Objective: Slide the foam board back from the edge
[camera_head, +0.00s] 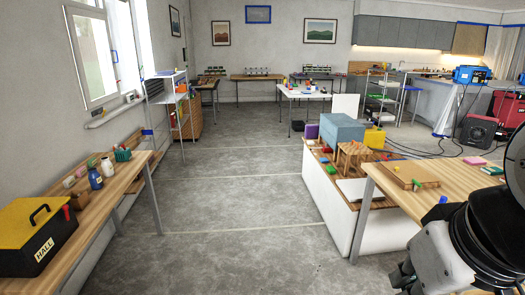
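A flat white piece (358,189) lies on the wood-topped white cabinet near its front end, partly behind the light wooden table. A larger white panel (345,106) stands upright farther back, beside the white table. I cannot tell for certain which is the foam board. My arm fills the lower right corner. Dark parts of my gripper (401,276) show low at its left side, over the floor and well apart from both white pieces. Its fingertips are not clear enough to show whether it is open.
The wooden table (452,185) at right holds a wooden tray and small coloured blocks. The white cabinet (327,205) carries a blue-grey box (341,130) and wooden blocks. A bench (112,200) with a yellow toolbox (35,225) lines the left wall. The middle floor is clear.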

